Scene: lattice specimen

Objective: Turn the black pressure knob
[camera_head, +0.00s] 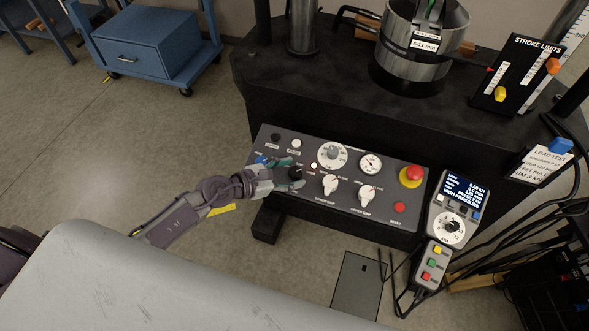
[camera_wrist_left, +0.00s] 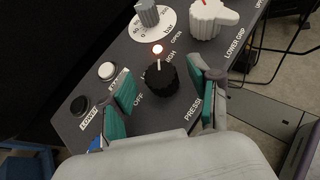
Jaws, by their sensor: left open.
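The black pressure knob (camera_wrist_left: 161,78) is ribbed with a white pointer line. It sits on the sloped grey control panel (camera_head: 380,213), by labels partly reading "OFF", "HIGH" and "PRESS". In the head view the knob (camera_head: 296,172) is small and partly hidden by my left gripper (camera_head: 289,174). That gripper is open, with teal-padded fingers on either side of the knob in the wrist view. A gap shows on both sides of the knob there; exact fingertip height is unclear. My right gripper is not in view.
A lit indicator (camera_wrist_left: 157,49) and a grey dial (camera_wrist_left: 148,14) are just beyond the knob. Two white grip knobs (camera_head: 330,184) (camera_head: 366,192) and a red emergency button (camera_head: 411,175) stand to the right. A handheld pendant (camera_head: 432,262) hangs at the panel's right.

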